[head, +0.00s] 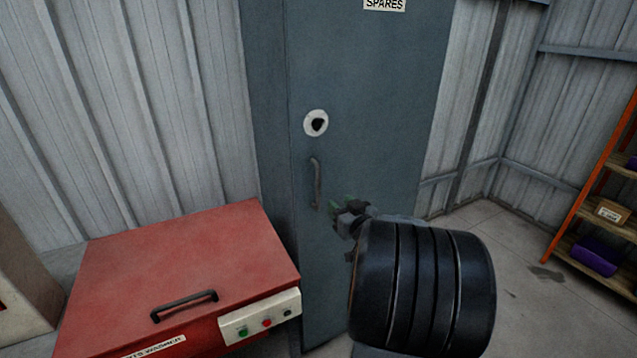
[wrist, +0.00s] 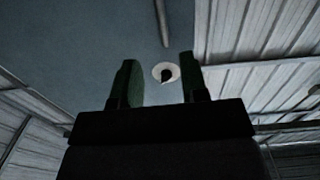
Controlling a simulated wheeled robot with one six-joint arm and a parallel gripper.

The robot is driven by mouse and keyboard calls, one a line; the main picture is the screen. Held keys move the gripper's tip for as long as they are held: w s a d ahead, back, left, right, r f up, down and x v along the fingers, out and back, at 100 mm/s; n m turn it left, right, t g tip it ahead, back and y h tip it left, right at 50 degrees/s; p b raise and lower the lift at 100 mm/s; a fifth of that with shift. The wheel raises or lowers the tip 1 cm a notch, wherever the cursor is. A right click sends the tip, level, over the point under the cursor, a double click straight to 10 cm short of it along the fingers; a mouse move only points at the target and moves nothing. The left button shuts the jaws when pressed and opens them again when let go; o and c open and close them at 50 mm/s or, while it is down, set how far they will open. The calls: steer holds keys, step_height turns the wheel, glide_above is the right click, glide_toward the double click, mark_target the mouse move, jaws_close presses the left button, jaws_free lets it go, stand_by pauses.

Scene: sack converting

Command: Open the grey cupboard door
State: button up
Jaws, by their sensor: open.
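The grey cupboard door (head: 375,110) stands upright and looks shut, with a "SPARES" label near its top. A dark vertical bar handle (head: 316,183) is on its left side, below a round white plate (head: 309,127) with a black centre. My gripper (head: 340,213) is just right of and below the handle in the head view, apart from it as far as I can tell. In the wrist view the gripper (wrist: 158,80) is open, its greenish fingers spread with nothing between them. The handle (wrist: 162,22) shows beyond the fingers, and the white plate (wrist: 158,70) appears between them.
A red machine (head: 190,255) with a black handle and a button panel stands left of the door, close to its lower left edge. Bare floor (head: 510,250) lies between door and shelf.

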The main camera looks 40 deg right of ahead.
mark_target(319, 183)
steer(key=w, duration=0.4)
steer(key=w+d+p, duration=0.1)
steer(key=w, duration=0.4)
steer(key=w+d+p, duration=0.1)
steer(key=w, duration=0.3)
steer(key=shift+w, duration=0.2)
steer(key=shift+c, duration=0.4)
jaws_close()
